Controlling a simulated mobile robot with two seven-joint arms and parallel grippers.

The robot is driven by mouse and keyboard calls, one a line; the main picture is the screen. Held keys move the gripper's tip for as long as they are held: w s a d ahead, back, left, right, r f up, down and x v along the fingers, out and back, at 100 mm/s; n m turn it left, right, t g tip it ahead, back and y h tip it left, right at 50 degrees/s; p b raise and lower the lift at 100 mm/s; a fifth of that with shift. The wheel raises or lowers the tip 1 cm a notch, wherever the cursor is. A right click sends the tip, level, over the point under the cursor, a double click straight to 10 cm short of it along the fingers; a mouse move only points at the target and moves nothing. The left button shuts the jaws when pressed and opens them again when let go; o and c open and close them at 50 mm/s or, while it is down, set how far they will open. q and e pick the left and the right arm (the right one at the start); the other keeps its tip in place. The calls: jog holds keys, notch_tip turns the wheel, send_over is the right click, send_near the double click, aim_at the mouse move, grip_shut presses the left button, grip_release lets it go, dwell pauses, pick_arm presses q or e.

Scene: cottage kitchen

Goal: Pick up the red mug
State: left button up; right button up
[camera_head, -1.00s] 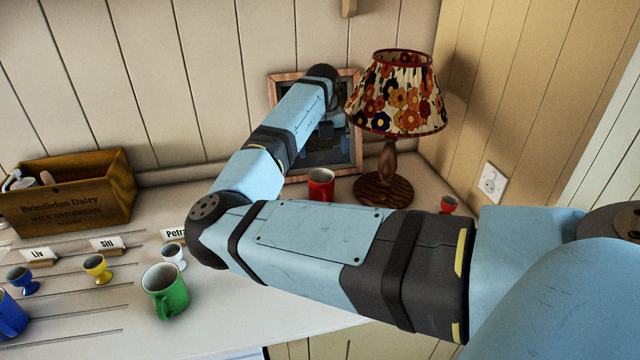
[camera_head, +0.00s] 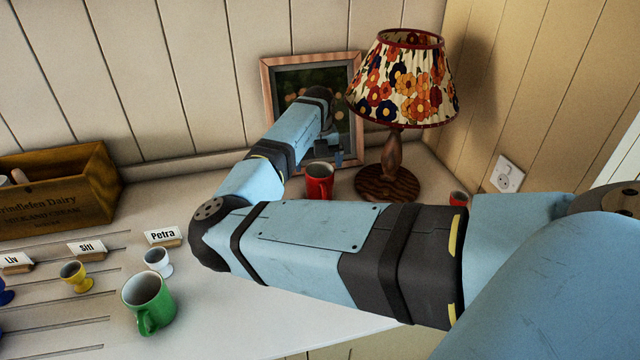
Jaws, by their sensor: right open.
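The red mug (camera_head: 319,184) stands upright on the counter, in front of the picture frame and left of the lamp base. My right arm crosses the view from the right and bends back toward the wall. My right gripper (camera_head: 327,158) is small and dark at the arm's far end, just above and behind the mug's rim in the picture. It is open, and nothing shows held in it. Its fingertips are hard to make out, and I cannot tell whether they touch the mug. My left gripper is not in view.
A flowered lamp (camera_head: 392,178) stands close right of the mug, with a framed picture (camera_head: 354,112) behind. A small red cup (camera_head: 459,199) sits farther right. A green mug (camera_head: 147,303), white egg cup (camera_head: 158,262), yellow egg cup (camera_head: 76,276) and wooden crate (camera_head: 60,190) are at left.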

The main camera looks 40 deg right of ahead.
jog(key=shift+s+d+f+p, duration=0.1)
jog(key=shift+f+p, duration=0.1)
jog(key=shift+f, duration=1.25)
jog(key=shift+s+d+f+p, duration=0.1)
jog(key=shift+f+p, duration=0.1)
jog(key=shift+f, duration=1.2)
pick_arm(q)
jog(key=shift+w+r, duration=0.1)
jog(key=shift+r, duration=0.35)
pick_arm(e)
jog(key=c, duration=0.9)
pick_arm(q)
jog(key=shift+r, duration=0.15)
pick_arm(e)
jog(key=shift+r, duration=0.1)
jog(key=shift+c, duration=0.2)
